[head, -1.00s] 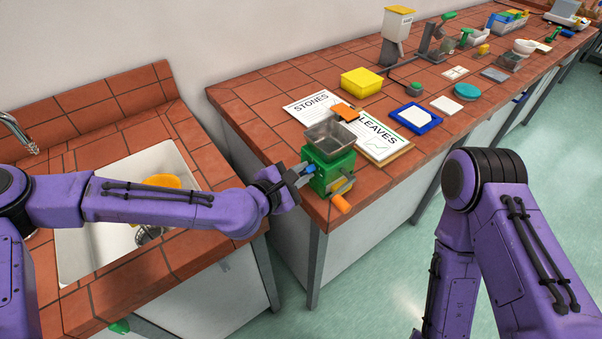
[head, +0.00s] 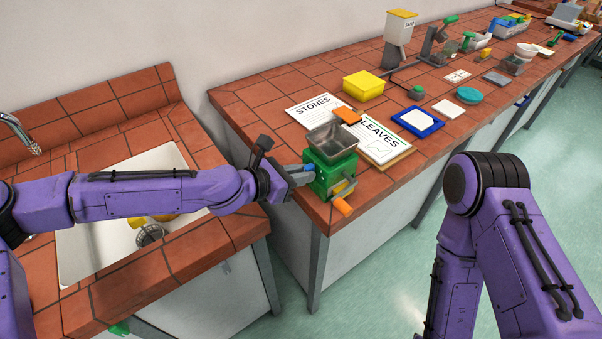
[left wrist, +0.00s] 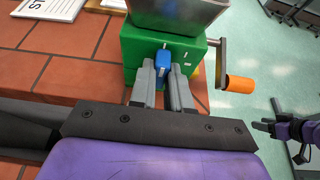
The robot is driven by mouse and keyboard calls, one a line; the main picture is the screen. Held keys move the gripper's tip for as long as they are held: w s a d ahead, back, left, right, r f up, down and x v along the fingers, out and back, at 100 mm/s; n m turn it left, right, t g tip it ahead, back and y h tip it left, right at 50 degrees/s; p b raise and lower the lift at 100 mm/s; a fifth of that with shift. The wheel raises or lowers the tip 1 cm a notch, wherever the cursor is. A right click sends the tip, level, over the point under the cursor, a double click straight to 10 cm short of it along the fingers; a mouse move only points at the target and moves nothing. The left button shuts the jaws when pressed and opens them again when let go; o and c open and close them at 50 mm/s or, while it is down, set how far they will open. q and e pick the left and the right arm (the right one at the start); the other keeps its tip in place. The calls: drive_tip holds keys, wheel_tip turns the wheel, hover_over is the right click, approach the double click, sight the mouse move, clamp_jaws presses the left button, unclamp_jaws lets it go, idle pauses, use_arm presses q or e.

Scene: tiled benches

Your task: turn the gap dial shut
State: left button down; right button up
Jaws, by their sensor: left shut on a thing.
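The green mill (head: 322,175) stands at the near left corner of the long bench, with a metal hopper (head: 333,140) on top. Its gap dial is a blue knob on the side facing my left arm; it shows between the fingers in the left wrist view (left wrist: 161,66). My left gripper (head: 303,176) is shut on this dial, its two grey fingers on either side of it. In the left wrist view (left wrist: 162,72) a small white mark shows on the green housing right of the dial. My right gripper (left wrist: 265,126) shows small at the right edge there; its jaws are unclear.
A crank with an orange handle (head: 342,206) sticks out at the mill's front. STONES (head: 313,108) and LEAVES (head: 382,140) sheets lie behind it. A yellow box (head: 363,85) and blue tray (head: 417,122) stand farther back. A sink bench (head: 110,240) is at left.

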idle(0.5)
use_arm(q)
drive_tip(key=c, duration=1.1)
unclamp_jaws()
drive_tip(key=v, duration=1)
drive_tip(key=shift+a+r+p, duration=0.15)
drive_tip(key=shift+a+p, duration=0.1)
drive_tip(key=shift+p, duration=0.15)
drive_tip(key=shift+s, duration=0.1)
